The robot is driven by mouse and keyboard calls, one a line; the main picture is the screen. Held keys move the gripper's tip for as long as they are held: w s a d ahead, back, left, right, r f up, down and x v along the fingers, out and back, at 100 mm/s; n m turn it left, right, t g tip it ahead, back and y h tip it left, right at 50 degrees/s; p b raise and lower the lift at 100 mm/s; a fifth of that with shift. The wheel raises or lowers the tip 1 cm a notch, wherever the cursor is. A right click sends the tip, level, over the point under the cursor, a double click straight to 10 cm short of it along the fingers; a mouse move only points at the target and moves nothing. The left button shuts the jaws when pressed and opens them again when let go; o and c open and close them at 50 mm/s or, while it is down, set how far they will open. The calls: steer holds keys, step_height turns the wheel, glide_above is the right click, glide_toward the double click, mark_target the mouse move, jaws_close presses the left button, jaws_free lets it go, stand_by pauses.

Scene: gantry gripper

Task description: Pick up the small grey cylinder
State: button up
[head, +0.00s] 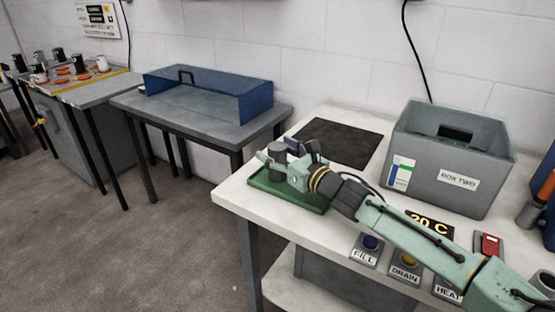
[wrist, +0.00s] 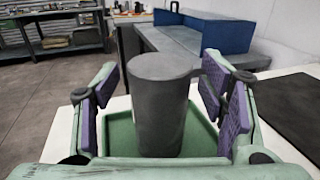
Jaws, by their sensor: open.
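The small grey cylinder (wrist: 160,110) stands upright on a green tray (wrist: 120,132) in the wrist view, with a narrow projection at its upper right. My gripper (wrist: 158,88) is open, its purple-padded fingers on either side of the cylinder, with a visible gap on the left. On the right, the finger partly overlaps the projection, and I cannot tell whether they touch. In the head view, the cylinder (head: 277,158) shows between the fingers of my gripper (head: 288,153), above the green tray (head: 262,184) at the white table's left corner.
A dark mat (head: 340,143) lies behind the tray on the white table (head: 290,232). A grey box (head: 418,172) labelled BOX TWO stands to the right. FILL (head: 366,250) and DRAIN (head: 405,268) buttons line the front edge.

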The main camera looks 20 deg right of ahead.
steer(key=shift+r, duration=0.1)
jaws_close()
stand_by(0.8)
